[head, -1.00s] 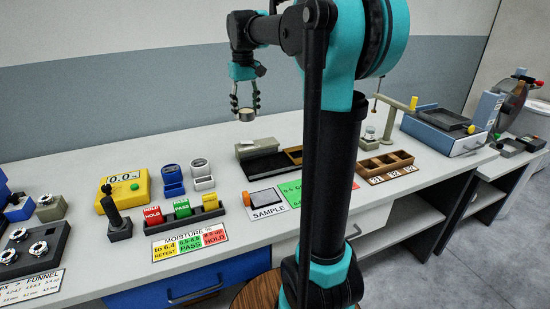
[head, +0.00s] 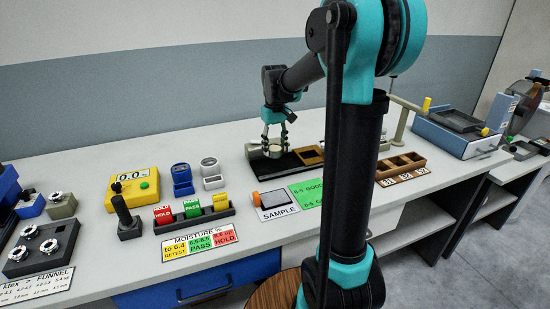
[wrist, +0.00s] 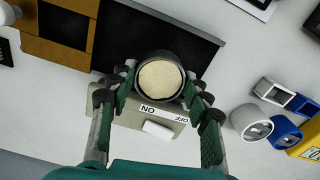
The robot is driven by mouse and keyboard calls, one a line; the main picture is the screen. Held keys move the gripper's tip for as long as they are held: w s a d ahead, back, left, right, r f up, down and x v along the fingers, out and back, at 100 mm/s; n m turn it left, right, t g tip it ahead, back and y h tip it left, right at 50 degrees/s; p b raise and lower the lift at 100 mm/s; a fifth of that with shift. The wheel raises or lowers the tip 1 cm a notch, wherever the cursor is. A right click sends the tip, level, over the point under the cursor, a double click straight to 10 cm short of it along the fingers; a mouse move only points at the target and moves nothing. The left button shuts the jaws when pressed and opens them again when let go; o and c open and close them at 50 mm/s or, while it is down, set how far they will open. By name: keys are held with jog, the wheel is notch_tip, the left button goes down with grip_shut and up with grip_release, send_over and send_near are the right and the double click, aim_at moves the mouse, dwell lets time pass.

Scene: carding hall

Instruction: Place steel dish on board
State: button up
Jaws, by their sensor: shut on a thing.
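My gripper (head: 273,145) is shut on a small round steel dish (wrist: 160,80) with a pale, grainy filling. The dish is upright between the fingertips. In the wrist view it overlaps the near edge of a long dark board (wrist: 150,38), which has a brown wooden frame (wrist: 84,6) at one end. In the head view the dish is partly hidden by the fingers and appears at the left end of the board (head: 284,167). I cannot tell whether it touches anything below.
A grey box (wrist: 115,108) with an ON/OFF switch is beside the board, just under my fingers. A SAMPLE plate (head: 275,201) lies in front. Two small devices, blue (head: 182,178) and white (head: 210,170), and a yellow meter (head: 150,184) stand to the left.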

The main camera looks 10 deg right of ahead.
aim_at(275, 157)
jog(key=shift+f, duration=2.35)
jog(key=shift+f, duration=0.15)
jog(key=o, duration=1.2)
notch_tip(275, 157, up, 12)
jog(key=shift+r, duration=0.2)
